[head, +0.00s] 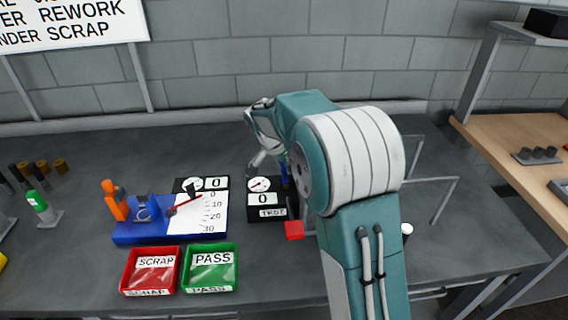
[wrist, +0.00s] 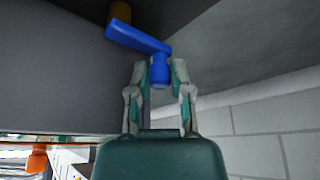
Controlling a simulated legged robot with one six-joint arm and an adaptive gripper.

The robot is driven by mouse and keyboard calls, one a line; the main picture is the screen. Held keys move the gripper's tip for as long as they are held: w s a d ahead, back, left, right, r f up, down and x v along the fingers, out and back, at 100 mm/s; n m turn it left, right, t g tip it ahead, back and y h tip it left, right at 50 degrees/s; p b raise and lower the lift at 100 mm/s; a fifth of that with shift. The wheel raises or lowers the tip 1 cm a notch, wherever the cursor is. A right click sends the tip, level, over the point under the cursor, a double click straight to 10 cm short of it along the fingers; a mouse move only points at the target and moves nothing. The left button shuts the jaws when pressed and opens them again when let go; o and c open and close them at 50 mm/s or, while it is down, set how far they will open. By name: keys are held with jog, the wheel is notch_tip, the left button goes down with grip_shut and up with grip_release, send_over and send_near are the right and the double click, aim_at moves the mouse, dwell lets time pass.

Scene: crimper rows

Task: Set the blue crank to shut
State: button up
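The blue crank (wrist: 138,40) shows in the wrist view. Its arm slants from a hub at upper left, beside a brownish round part, down to a blue handle knob (wrist: 160,74). My gripper (wrist: 161,70) has its two fingertips on either side of the knob, with a small gap that looks open. I cannot tell whether a finger touches it. In the head view my gripper (head: 262,150) is partly hidden by my arm, and a small blue piece (head: 284,172) shows behind it, likely part of the crank.
A gauge box (head: 266,198) and a red block (head: 294,230) sit beside my arm. A blue fixture (head: 150,232) with an orange handle stands left. The red scrap bin (head: 126,280) and green pass bin (head: 235,280) are in front. A wire frame (head: 440,182) stands right.

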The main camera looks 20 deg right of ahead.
jog(key=shift+o, duration=1.2)
jog(key=shift+f, duration=0.1)
